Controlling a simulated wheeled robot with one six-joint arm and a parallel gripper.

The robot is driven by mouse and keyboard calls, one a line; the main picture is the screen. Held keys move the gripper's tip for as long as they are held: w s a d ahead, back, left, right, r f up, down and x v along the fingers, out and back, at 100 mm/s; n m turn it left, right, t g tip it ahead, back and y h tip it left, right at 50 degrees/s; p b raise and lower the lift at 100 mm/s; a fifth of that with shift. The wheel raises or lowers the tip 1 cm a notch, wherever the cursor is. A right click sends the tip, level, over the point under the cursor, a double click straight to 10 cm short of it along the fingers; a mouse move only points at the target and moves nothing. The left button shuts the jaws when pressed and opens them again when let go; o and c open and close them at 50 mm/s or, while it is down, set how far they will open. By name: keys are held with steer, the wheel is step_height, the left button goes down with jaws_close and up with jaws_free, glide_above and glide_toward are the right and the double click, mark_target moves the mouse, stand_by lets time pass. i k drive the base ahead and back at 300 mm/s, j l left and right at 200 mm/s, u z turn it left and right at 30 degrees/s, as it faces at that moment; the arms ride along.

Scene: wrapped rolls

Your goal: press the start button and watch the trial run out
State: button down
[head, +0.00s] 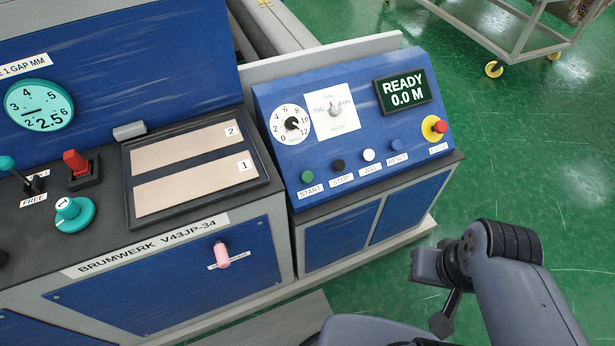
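The green start button (307,177) sits at the lower left of the sloped blue control panel (345,140), above a label reading START. To its right are a black STOP button (338,165), a white JOG button (369,155) and a blue RESET button (396,145). The display (402,92) reads READY 0.0 M. A selector knob (335,110) and a numbered dial (291,124) sit above the buttons. My arm shows at the lower right, in front of the machine and apart from the panel; I cannot make out the gripper's fingertips.
A red emergency knob on yellow (438,127) is at the panel's right. On the left stand a red lever (75,162), a teal knob (72,212), a gap dial (39,105) and a pink handle (222,255). A wheeled cart (520,40) stands behind. Green floor is clear at right.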

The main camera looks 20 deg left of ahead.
mark_target(306, 176)
steer(key=j+z, duration=0.15)
steer(key=j, duration=0.25)
steer(key=k+j+z, duration=0.1)
steer(key=j, duration=0.35)
steer(key=k+j+z, duration=0.15)
steer(key=j, duration=0.25)
